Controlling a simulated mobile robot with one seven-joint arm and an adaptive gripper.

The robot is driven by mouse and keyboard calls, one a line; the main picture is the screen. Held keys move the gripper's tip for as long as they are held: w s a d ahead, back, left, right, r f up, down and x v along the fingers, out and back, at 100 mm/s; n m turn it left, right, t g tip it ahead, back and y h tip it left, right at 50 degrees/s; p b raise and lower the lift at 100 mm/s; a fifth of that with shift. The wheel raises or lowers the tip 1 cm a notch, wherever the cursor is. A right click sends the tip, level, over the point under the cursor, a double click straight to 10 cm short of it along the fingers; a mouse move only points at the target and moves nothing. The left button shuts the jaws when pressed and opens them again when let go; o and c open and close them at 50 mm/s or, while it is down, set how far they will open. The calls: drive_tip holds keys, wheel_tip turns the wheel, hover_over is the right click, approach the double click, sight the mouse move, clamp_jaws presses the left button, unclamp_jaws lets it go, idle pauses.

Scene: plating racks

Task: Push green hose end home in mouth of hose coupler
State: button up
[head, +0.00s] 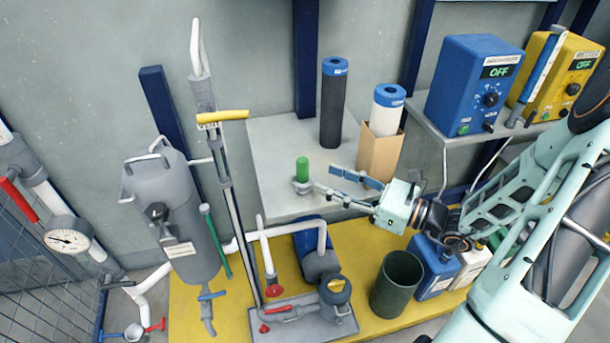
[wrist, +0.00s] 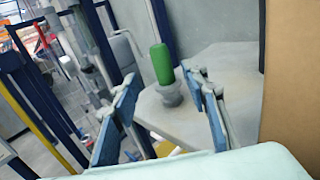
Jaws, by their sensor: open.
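The green hose end (head: 302,168) is a short upright cylinder with a rounded top. It stands in the mouth of the grey hose coupler (head: 302,187) on the light grey bench; how deep it sits cannot be told. In the wrist view the green hose end (wrist: 161,64) and the coupler (wrist: 171,95) appear beyond and between my finger tips. My gripper (head: 326,177) is open and empty, just right of the hose end, with its blue-padded fingers apart. The gripper also shows in the wrist view (wrist: 159,76).
A cardboard box (head: 379,147) holding a white roll with a blue top stands behind my gripper. A black roll (head: 333,105) stands beside it. A grey tank (head: 180,220) and pipework are to the left. A dark green bin (head: 397,285) is below. The bench left of the coupler is clear.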

sight(302, 168)
drive_tip(key=b+x, duration=0.1)
drive_tip(key=x, duration=0.7)
drive_tip(key=shift+w, duration=0.2)
drive_tip(key=shift+r, duration=0.1)
clamp_jaws()
